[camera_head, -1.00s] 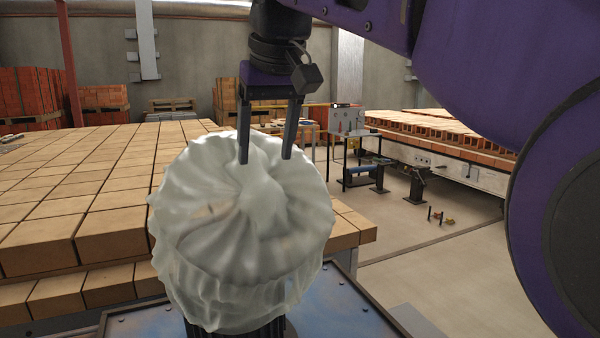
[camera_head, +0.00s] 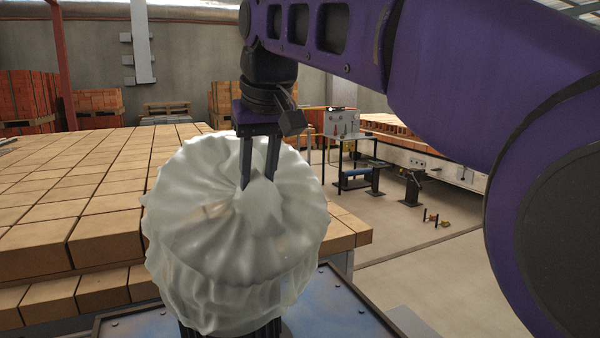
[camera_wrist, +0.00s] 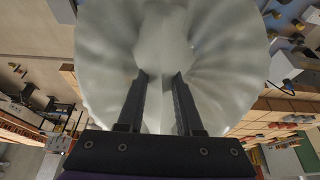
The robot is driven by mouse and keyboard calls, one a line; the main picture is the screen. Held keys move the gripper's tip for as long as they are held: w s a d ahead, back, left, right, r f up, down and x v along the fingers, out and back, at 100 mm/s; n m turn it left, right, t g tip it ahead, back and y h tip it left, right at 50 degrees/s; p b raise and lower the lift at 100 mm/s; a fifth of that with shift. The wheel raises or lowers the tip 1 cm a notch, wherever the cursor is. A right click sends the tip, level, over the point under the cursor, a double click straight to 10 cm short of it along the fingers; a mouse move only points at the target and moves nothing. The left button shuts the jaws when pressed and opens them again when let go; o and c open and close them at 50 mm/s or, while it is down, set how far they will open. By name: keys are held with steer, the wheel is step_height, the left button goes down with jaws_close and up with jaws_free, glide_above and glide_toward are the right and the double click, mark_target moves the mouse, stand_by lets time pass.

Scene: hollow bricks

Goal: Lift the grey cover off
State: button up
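The grey cover (camera_head: 215,245) is a pale, pleated, translucent-looking cloth draped over a round object. It fills the lower middle of the head view and much of the wrist view (camera_wrist: 215,60). My gripper (camera_head: 258,184) comes down from above onto the gathered peak of the cover. Its two black fingers stand close together on either side of the raised fold, which shows between the fingertips in the wrist view (camera_wrist: 160,75). The gripper appears shut on this fold. The cover still hangs around the object, whose dark ribbed base (camera_head: 262,332) shows just below the hem.
The object stands on a blue metal-topped surface (camera_head: 335,305). Rows of tan bricks (camera_head: 100,200) lie close on the left. A workbench (camera_head: 340,145) and a second brick-laden table (camera_head: 440,160) stand behind on the right.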

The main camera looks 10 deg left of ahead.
jaws_close()
steer(key=shift+r, duration=0.1)
